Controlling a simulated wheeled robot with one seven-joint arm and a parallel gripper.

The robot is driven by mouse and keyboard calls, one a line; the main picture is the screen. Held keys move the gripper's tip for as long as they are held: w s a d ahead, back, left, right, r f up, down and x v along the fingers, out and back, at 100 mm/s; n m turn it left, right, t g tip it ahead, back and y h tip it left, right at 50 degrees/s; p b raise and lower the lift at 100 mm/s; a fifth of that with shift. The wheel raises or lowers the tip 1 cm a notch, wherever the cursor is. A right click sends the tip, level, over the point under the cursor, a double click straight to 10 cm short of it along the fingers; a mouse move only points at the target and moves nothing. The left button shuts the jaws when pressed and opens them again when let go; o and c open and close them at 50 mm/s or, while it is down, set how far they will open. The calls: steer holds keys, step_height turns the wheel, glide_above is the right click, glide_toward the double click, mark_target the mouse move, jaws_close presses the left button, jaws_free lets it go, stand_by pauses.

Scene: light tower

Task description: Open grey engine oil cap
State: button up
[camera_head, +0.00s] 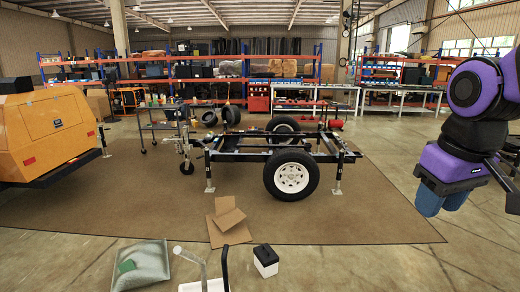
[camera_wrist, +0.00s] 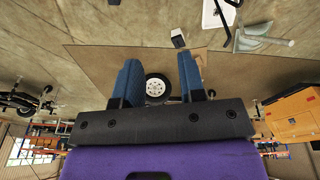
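My gripper (camera_head: 441,200) hangs at the right of the head view with its blue fingers pointing down, over bare floor. In the wrist view my gripper (camera_wrist: 158,60) is open, its two blue fingers well apart with nothing between them. No grey engine oil cap can be made out in either view. An orange machine housing (camera_head: 45,130) stands at the left of the head view, far from my gripper. It also shows at the right of the wrist view (camera_wrist: 293,115). No engine is visible on it.
A black wheeled trailer frame (camera_head: 250,157) stands on a brown mat (camera_head: 370,215). Shelves (camera_head: 210,80) line the back. Floor at the right front is clear.

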steer(key=s+d+r+m+t, duration=0.2)
steer(key=s+t, duration=0.1)
steer(key=s, duration=0.3)
steer(key=shift+s+d, duration=0.15)
steer(key=shift+s+r, duration=0.1)
steer(key=shift+s, duration=0.05)
